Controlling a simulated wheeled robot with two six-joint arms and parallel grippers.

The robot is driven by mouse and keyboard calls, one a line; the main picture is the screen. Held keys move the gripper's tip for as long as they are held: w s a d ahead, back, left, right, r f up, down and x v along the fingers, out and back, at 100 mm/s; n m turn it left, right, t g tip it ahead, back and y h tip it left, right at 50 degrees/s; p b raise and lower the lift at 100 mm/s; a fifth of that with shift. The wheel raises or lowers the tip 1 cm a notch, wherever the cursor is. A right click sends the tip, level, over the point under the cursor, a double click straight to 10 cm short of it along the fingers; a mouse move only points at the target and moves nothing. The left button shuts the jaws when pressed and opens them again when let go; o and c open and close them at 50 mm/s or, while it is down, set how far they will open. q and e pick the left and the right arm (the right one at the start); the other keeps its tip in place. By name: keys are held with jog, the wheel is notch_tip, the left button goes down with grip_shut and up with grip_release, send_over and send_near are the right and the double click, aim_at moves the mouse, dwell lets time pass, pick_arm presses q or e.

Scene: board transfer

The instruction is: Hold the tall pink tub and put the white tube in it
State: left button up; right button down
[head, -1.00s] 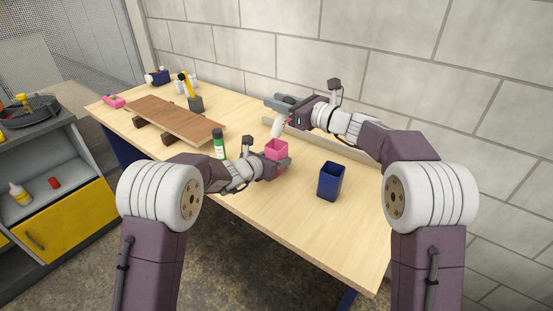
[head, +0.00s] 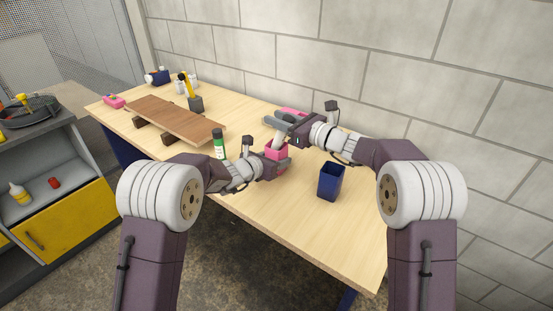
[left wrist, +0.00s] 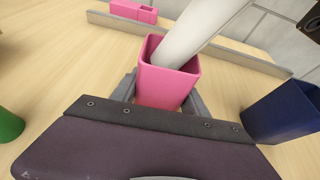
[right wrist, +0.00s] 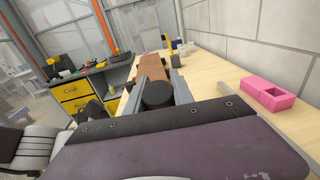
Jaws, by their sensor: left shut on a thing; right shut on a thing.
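The tall pink tub (head: 275,151) stands on the bench, and my left gripper (left wrist: 162,92) is shut on it. My right gripper (head: 286,124) is above the tub, shut on the white tube (head: 279,136). In the left wrist view the white tube (left wrist: 196,35) slants down with its lower end inside the tub's mouth (left wrist: 172,85). Its lower tip is hidden by the tub wall. In the right wrist view a dark round end (right wrist: 157,94) sits between the fingers of my right gripper (right wrist: 158,90).
A dark blue tub (head: 330,181) stands to the right of the pink tub. A green bottle (head: 219,143) stands to the left, near my left arm. A brown board (head: 175,122) rests on supports farther left. A pink block with openings (right wrist: 269,94) lies by the wall.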

jog(key=c, duration=1)
grip_release()
jog(key=v, duration=1.2)
pick_arm(q)
jog(key=o, duration=1.4)
jog(key=shift+o, duration=0.2)
